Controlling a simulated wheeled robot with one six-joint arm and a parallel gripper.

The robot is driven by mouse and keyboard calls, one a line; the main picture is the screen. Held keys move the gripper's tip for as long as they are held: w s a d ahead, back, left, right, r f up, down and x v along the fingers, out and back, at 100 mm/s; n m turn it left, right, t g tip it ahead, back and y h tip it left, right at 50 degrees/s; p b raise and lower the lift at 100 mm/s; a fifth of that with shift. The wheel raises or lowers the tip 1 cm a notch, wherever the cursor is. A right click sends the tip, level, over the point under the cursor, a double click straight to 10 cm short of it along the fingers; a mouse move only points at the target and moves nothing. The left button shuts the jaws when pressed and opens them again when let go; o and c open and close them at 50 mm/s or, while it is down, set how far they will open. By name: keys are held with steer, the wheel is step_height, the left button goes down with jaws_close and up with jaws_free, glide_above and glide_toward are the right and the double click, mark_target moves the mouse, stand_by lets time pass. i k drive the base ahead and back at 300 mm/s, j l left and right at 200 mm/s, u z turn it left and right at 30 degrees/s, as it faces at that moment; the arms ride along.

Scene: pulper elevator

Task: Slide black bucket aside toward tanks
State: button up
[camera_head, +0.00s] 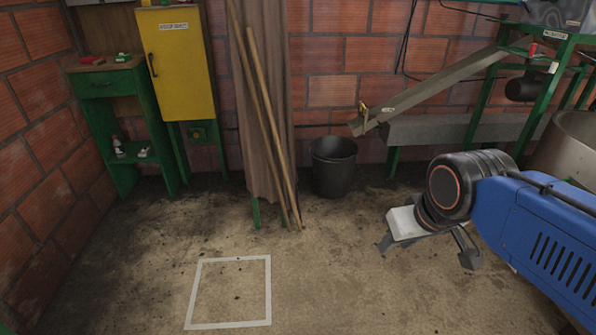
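The black bucket (333,170) stands upright on the dirt floor by the brick wall. It is right of two leaning wooden poles and below the lower end of a metal chute. A large metal tank (566,150) shows at the right edge, partly hidden by my arm. My gripper (425,254) is in the right part of the view, in front of and right of the bucket and well apart from it. Its two fingers are spread wide, with nothing seen between them.
The wooden poles (268,130) lean against a brown cloth (257,90) left of the bucket. The chute (430,91) slopes down above a grey trough (440,130). A yellow cabinet (178,75) and green stand (119,125) are at left. A white floor square (230,325) surrounds bare floor.

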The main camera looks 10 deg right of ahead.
mark_target(333, 169)
steer(key=z, duration=0.35)
steer(key=i+u, duration=0.15)
steer(key=i, duration=0.5)
steer(key=i+u, duration=0.1)
steer(key=i, duration=0.55)
steer(key=i+l+u, duration=0.15)
steer(key=i, duration=0.5)
steer(key=i+l+u, duration=0.15)
steer(key=i, duration=0.55)
